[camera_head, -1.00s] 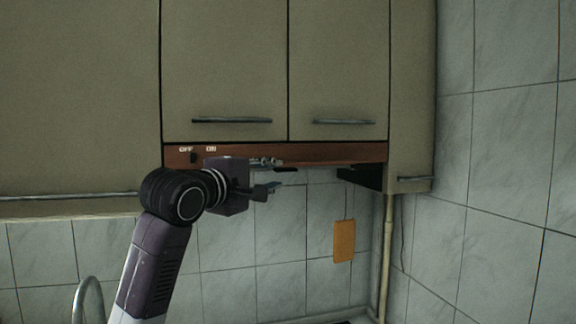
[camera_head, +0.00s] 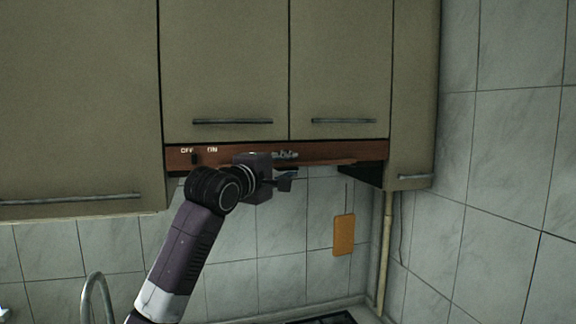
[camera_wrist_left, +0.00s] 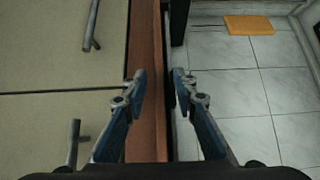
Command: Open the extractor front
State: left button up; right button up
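The extractor front (camera_head: 330,152) is a reddish-brown wooden strip under two cabinet doors, with OFF and ON lettering and a dark switch at its left end. It looks closed, flush below the doors. My left gripper (camera_head: 287,178) is just below its lower edge, near its middle. In the left wrist view the extractor front (camera_wrist_left: 147,130) runs up the picture, and my left gripper (camera_wrist_left: 161,88) is open and empty. One finger overlaps the strip and the other is past its edge; I cannot tell whether either touches. My right gripper is not in view.
Two doors with bar handles (camera_head: 232,122) (camera_head: 343,121) sit directly above the strip. Cabinets flank it on both sides. An orange board (camera_head: 344,235) hangs on the tiled wall below, left of a vertical pipe (camera_head: 386,250). A curved faucet (camera_head: 97,292) stands lower left.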

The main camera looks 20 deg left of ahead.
pick_arm(q)
grip_shut()
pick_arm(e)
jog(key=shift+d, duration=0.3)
pick_arm(q)
jog(key=shift+s+d, duration=0.1)
jog(key=s+d+b, duration=0.3)
jog(key=s+d, duration=0.4)
jog(key=s, duration=0.4)
jog(key=shift+d, duration=0.2)
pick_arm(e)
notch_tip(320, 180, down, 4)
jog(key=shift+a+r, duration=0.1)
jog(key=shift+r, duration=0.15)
pick_arm(q)
grip_release()
jog(key=shift+w+a, duration=0.1)
